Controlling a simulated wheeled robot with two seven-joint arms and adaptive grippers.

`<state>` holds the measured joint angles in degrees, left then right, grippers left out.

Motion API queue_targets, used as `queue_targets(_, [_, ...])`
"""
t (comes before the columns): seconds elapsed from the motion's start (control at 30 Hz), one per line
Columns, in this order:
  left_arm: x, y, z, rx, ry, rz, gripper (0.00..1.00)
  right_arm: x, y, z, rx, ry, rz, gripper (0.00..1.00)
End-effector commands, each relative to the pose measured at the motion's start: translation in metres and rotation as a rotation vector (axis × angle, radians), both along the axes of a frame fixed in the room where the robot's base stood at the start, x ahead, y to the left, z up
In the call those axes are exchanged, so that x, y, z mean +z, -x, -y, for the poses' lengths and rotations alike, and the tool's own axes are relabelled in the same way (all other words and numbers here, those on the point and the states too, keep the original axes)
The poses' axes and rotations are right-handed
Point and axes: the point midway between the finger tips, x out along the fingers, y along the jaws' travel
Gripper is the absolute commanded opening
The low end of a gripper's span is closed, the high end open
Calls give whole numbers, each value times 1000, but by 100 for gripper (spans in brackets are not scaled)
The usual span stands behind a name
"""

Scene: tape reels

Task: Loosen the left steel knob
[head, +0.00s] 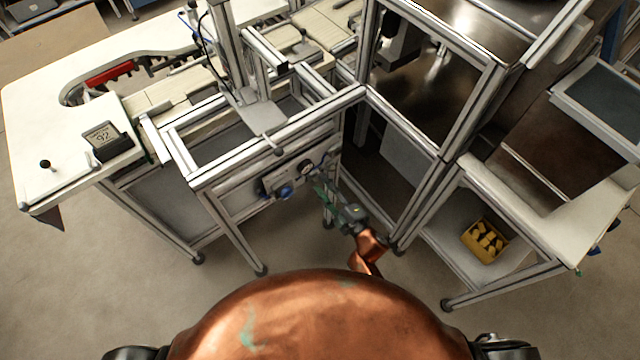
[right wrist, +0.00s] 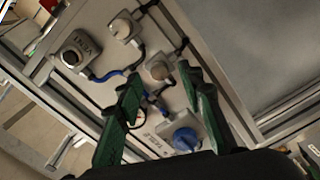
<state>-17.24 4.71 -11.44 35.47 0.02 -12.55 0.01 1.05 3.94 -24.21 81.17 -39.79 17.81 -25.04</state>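My right gripper (head: 326,192) reaches up to the front of a machine frame in the head view. In the right wrist view its two green fingers (right wrist: 158,76) are spread apart and open. The view is turned, so I cannot tell for sure which is the left one. The knobs are too small to tell apart in the head view. My left gripper is not in view.
Aluminium frame bars (head: 265,150) surround the panel. A yellow bin (head: 485,240) stands on a shelf at right. The floor below is clear.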

Motion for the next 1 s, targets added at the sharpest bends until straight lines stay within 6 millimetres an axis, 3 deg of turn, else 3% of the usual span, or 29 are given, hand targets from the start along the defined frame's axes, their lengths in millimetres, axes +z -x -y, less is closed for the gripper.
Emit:
queue_targets(0.3, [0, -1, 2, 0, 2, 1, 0, -2, 55, 39, -1, 2, -3, 35])
queue_targets(0.5, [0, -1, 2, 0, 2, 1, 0, -1, 78, 55, 1, 0, -2, 35])
queue_targets(1.0, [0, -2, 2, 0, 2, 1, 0, -1, 85, 61, -1, 1, -1, 35])
